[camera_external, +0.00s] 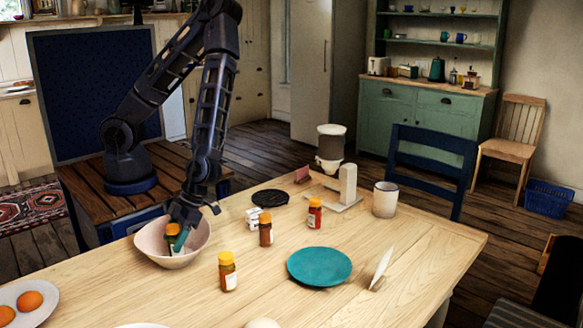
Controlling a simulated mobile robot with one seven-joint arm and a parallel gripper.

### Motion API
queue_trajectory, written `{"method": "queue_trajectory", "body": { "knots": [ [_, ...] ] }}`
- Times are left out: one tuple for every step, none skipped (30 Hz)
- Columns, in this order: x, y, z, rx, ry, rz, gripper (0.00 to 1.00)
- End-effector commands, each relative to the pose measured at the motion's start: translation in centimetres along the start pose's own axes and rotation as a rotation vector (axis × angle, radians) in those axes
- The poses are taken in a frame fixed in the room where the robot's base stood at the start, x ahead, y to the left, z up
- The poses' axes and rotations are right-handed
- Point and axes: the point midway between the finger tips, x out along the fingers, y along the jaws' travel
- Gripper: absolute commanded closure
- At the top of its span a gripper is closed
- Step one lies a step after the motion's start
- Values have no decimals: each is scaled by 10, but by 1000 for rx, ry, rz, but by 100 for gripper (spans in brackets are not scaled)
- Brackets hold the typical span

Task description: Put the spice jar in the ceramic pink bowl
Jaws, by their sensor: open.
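The pink ceramic bowl (160,258) stands on the wooden table at the left, near my base. A spice jar with an orange cap (172,229) is inside the bowl, and the bowl wall hides its lower part. My gripper (182,232) points down into the bowl right beside this jar, with its jaws open. Whether a finger touches the jar cannot be told. Three similar orange-capped jars stand upright on the table: one in front (228,272), one in the middle (266,229) and one farther back (314,214).
A teal plate (319,266) lies at the table's middle, with a tilted white object (382,268) to its right. A white mug (385,200), a coffee maker (331,148) and a dark trivet (270,197) stand behind. An orange-fruit plate (45,312) is at the front left.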

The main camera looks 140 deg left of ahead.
Motion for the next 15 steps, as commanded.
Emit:
{"method": "queue_trajectory", "body": {
  "knots": [
    [-6,-1,1,-1,-1,-3,41],
    [-10,-1,1,-2,-1,-3,41],
    [-15,-1,1,-2,-2,-4,41],
    [-19,-1,1,-3,-2,-4,41],
    [-23,0,1,-3,-2,-4,41],
    [-29,0,1,-3,-3,-4,41],
    [-33,0,1,-3,-2,-4,41],
    [-38,0,1,-3,-2,-4,41],
    [-43,0,1,-3,-2,-4,41],
    [-47,0,1,-2,-1,-3,41],
    [-51,0,1,-3,-2,-3,41],
    [-57,0,1,-2,-3,-3,41],
    [-61,0,1,-3,-2,-3,41],
    [-65,0,1,-3,-2,-3,41],
    [-71,0,1,-2,-2,-4,41]
  ]
}}
